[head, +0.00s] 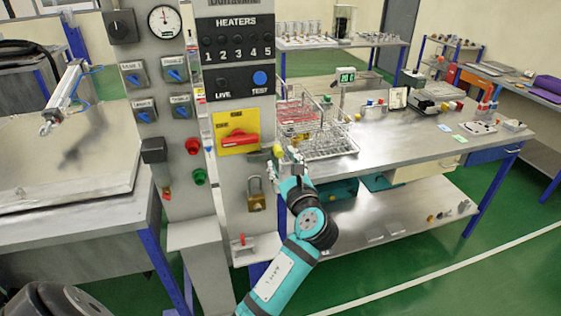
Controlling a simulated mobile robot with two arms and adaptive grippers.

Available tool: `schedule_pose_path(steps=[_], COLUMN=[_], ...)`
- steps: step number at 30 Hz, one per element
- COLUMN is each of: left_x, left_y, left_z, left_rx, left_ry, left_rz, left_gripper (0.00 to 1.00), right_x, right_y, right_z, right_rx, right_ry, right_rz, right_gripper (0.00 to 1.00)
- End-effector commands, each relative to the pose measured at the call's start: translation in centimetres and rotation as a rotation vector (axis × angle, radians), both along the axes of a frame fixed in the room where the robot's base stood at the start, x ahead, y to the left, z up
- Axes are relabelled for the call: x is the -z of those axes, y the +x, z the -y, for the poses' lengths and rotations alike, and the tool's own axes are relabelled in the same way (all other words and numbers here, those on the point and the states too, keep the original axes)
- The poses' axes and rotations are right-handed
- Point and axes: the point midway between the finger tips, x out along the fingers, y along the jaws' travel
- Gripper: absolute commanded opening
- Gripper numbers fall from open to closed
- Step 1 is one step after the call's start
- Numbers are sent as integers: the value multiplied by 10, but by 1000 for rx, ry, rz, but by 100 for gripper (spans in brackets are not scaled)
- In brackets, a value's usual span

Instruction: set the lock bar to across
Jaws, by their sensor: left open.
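My left gripper (287,156) is to the right of the plate and a little lower, at the end of my teal arm. It is small in the view and its fingers are open. I see nothing held in it, and a gap shows between it and the red handle. My right gripper is not in view.
A brass padlock (256,202) hangs below the plate. A red button (193,146) and a green button (199,177) are to its left. The heater panel (234,45) is above. A wire basket (328,141) stands on the workbench (420,145) behind my gripper.

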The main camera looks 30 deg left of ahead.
Motion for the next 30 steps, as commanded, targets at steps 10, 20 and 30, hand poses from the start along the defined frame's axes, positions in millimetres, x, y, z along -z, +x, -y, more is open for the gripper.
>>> schedule_pose_path(steps=[10, 20, 30], left_x=[0, 0, 0], left_y=[20, 20, 20], left_z=[-23, -23, -23], left_rx=[0, 0, 0], left_ry=[0, -1, -1], left_rz=[0, -1, -1], left_gripper=[44, 33, 0], right_x=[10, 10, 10], right_y=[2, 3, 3], right_z=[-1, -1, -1], right_rx=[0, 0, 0], right_ry=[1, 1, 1], right_rz=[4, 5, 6], right_gripper=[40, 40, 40])
